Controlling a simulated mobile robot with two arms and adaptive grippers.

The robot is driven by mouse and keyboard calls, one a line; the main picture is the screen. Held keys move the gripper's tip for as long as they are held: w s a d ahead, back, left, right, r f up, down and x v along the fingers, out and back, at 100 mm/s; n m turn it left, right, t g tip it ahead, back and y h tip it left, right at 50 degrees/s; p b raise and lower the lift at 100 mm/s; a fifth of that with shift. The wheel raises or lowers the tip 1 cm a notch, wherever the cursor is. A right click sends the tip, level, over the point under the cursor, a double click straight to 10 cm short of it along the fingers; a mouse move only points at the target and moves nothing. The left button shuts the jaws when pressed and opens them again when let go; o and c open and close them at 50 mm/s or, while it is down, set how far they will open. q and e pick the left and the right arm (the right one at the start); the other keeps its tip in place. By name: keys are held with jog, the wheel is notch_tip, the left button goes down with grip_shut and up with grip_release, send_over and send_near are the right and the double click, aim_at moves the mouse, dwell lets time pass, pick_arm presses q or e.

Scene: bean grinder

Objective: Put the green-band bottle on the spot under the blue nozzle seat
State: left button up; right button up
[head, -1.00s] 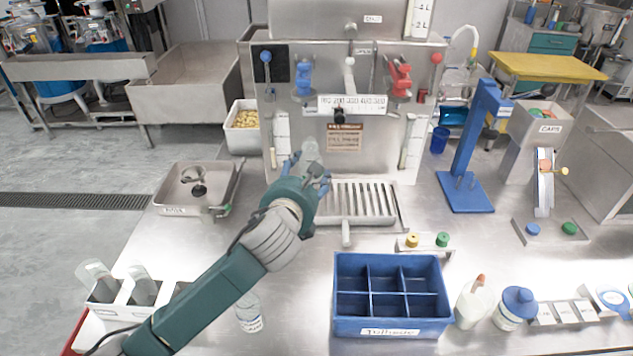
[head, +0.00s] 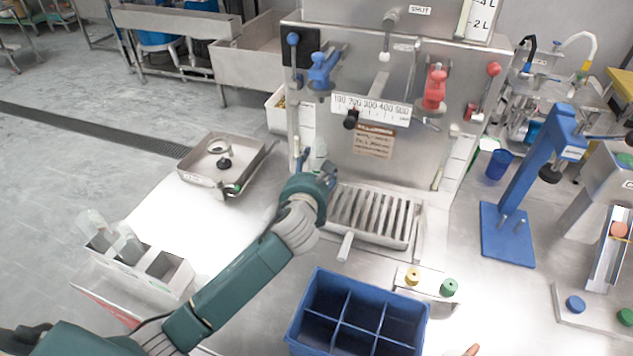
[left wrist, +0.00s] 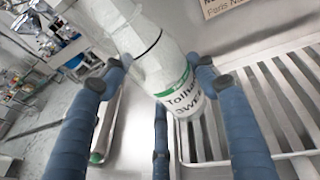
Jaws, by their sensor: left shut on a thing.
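The green-band bottle (left wrist: 172,83) is clear-white with a green band and a printed label. In the left wrist view it is tilted between the blue fingers of my left gripper (head: 317,172), which is shut on it. In the head view the gripper mostly hides the bottle. The gripper is in front of the steel machine, at the back left of the slatted drip tray (head: 372,212). The blue nozzle seat (head: 323,70) is higher on the machine's front, above the gripper. I cannot tell whether the bottle's base touches the surface below.
A steel pan (head: 222,165) stands left of the gripper. A white rack with bottles (head: 150,262) is at the lower left. A blue divided crate (head: 357,312) and yellow and green knobs are in front of the tray. A blue stand (head: 508,235) is at the right.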

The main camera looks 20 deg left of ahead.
pick_arm(q)
notch_tip(320, 180, down, 4)
jog(key=shift+w+d+r, duration=0.1)
jog(key=shift+d+r, duration=0.05)
jog(key=shift+r, duration=0.05)
jog(key=shift+f, duration=0.25)
pick_arm(e)
jog(key=shift+w+d+f, duration=0.1)
jog(key=shift+w+d, duration=0.5)
jog(key=shift+d, duration=0.2)
pick_arm(q)
jog(key=shift+f, duration=0.1)
jog(key=o, duration=0.9)
pick_arm(e)
jog(key=shift+a, duration=0.1)
